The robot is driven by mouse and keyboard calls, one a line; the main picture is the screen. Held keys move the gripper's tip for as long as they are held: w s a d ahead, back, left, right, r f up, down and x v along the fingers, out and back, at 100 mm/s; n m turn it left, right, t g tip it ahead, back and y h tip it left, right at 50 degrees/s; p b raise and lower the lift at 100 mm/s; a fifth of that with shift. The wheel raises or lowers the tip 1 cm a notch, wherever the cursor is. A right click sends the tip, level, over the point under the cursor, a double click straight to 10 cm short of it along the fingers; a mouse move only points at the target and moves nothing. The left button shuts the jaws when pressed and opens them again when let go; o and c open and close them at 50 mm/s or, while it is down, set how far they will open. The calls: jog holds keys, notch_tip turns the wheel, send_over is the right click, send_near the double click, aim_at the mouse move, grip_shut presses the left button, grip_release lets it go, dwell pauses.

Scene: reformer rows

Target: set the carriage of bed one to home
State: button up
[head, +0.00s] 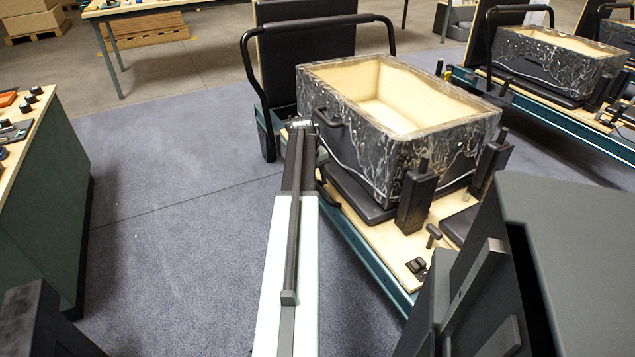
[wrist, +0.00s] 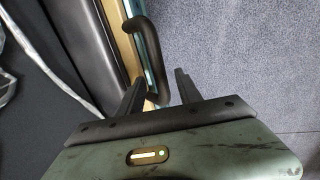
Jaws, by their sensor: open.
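The nearest bed (head: 385,258) has a wooden deck with a teal edge. Its black padded carriage (head: 358,196) carries a large open box (head: 345,148) with a dark marbled outside. No label shows which bed is bed one. My gripper (wrist: 157,88) is open in the wrist view. A dark curved handle (wrist: 153,50) runs between its two fingers, at the bed's wooden and teal edge; contact with the fingers cannot be made out. In the head view my arm reaches to the bed's left side, and the fingertips are hard to make out there.
A black bar (head: 250,62) loops over the bed's far end. Dark upright posts (head: 416,200) stand at its near end. Another bed (head: 560,110) with a similar box is at the right. A green cabinet (head: 45,200) stands at the left. Blue-grey floor (head: 170,170) between is clear.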

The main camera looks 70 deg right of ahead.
jog(key=r+p, duration=0.1)
jog(key=r, duration=0.1)
jog(key=r+p, duration=0.2)
jog(key=w+r+p, duration=0.1)
jog(key=shift+a+r+p, duration=0.3)
jog(key=shift+a+r, duration=0.05)
jog(key=shift+r, duration=0.05)
